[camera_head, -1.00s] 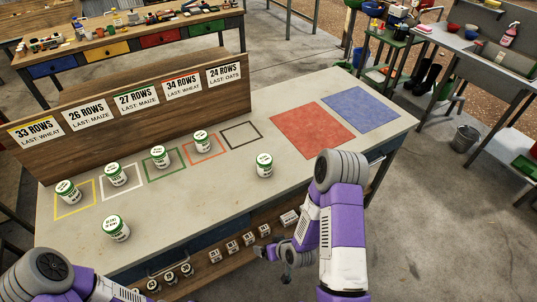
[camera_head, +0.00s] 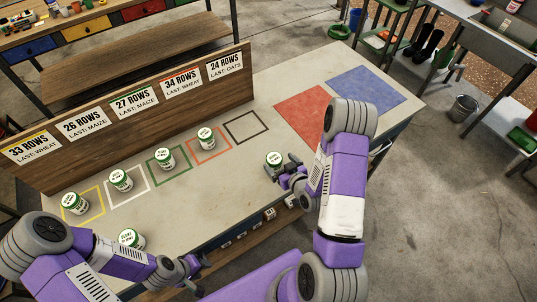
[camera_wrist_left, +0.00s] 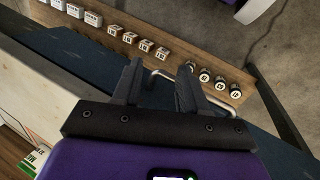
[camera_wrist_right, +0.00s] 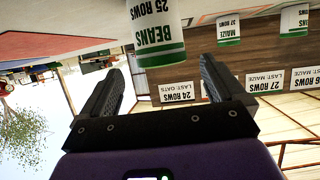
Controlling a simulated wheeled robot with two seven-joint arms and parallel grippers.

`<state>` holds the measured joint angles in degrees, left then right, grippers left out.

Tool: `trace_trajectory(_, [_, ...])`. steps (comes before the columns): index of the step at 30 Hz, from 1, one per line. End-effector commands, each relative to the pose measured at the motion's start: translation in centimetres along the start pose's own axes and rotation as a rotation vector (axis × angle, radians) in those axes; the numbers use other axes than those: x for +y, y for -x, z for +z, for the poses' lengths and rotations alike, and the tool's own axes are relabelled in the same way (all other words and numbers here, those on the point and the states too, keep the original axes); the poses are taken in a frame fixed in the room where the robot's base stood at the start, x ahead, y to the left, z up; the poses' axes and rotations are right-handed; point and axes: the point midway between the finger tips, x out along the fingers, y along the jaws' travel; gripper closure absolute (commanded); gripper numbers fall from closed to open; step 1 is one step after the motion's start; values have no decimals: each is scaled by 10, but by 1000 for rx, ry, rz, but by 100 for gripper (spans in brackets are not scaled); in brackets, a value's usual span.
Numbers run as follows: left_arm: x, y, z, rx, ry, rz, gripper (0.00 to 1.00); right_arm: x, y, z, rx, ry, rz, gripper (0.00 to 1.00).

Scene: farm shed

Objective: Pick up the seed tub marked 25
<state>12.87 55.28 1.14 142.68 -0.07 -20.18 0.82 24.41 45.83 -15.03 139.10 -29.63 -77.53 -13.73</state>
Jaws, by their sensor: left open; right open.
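The seed tub marked 25 (camera_head: 274,159) is a white tub with a green-rimmed lid, standing near the bench's front edge. In the right wrist view the tub (camera_wrist_right: 158,36) appears inverted and reads "BEANS 25 ROWS". My right gripper (camera_head: 287,174) is open just in front of it at the bench edge. In the right wrist view the tub lies ahead of the open fingers (camera_wrist_right: 161,66), roughly between them, not clasped. My left gripper (camera_head: 197,265) is open and empty in front of the bench; its fingers (camera_wrist_left: 160,70) face the lower shelf.
Other tubs stand in the yellow (camera_head: 75,203), white (camera_head: 121,180), green (camera_head: 165,159) and red (camera_head: 206,138) outlines, and one (camera_head: 131,239) at front left. The black outline (camera_head: 246,128) is empty. Row signs (camera_head: 133,103) line the back board. Red (camera_head: 305,113) and blue (camera_head: 368,91) mats lie right.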

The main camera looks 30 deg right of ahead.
Motion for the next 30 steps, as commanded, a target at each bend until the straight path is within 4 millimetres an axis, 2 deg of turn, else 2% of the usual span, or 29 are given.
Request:
trace_trajectory(15, [3, 8, 0, 0, 0, 0, 57, -3, -64, 1, 1, 1, -3, 4])
trace_trajectory(24, [3, 8, 0, 0, 0, 0, 57, -3, -68, 2, -1, 0, -3, 4])
trace_trajectory(30, [3, 8, 0, 0, 0, 0, 57, -3, -68, 2, -1, 0, -2, 35])
